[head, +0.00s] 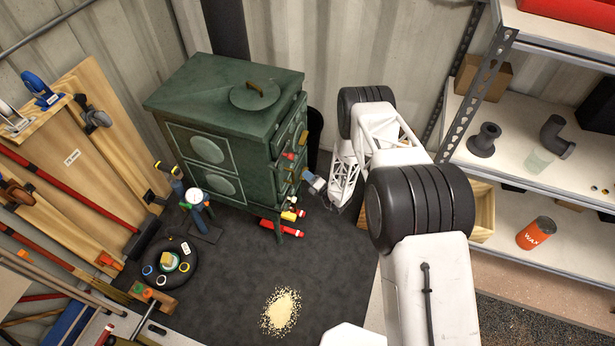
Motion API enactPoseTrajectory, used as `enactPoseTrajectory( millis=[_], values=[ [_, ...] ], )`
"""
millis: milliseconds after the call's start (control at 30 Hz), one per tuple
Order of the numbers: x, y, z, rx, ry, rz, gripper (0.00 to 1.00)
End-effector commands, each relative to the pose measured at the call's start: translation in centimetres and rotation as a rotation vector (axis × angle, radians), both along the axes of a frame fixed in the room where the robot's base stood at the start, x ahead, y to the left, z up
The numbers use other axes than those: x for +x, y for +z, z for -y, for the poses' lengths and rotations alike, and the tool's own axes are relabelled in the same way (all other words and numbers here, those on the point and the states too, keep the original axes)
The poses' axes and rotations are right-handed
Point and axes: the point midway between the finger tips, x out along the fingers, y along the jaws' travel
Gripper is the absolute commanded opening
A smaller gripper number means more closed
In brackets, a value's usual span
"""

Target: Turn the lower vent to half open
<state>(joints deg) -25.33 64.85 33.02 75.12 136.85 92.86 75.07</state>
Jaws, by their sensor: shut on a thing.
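The dark green stove (229,136) stands on a dark mat, its front turned to the right and seen at a steep slant. A round lid lies on its top. My gripper (306,176) is at the lower part of that front, reaching in from the right. It is shut on a small vent part there, which its jaws mostly hide. The lower vent and how far it is turned are too small and slanted to make out. A small red part (288,156) sticks out of the front, left of and above my gripper.
Red and yellow items (291,215) lie low by the stove's front legs. A pale granular pile (281,311) lies on the mat (225,305). Shelves (540,185) with pipe pieces and an orange can (536,233) stand at right. Boards and tools lean at left.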

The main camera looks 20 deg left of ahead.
Motion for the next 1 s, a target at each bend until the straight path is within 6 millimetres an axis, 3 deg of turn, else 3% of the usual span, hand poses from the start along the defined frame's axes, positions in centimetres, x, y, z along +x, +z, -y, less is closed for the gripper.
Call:
enactPoseTrajectory(
  millis=[367, 400, 533, 1000],
  values=[
    [0.05, 0.01, 0.0, -0.001, -0.001, 0.023, 0.0],
    [0.05, 0.01, 0.0, 0.0, -0.001, 0.022, 0.17],
    [0.04, 0.01, 0.01, 0.0, -0.001, 0.022, 0.36],
    [-0.23, -0.14, 0.71, 0.0, -0.002, 0.021, 0.36]
  ],
)
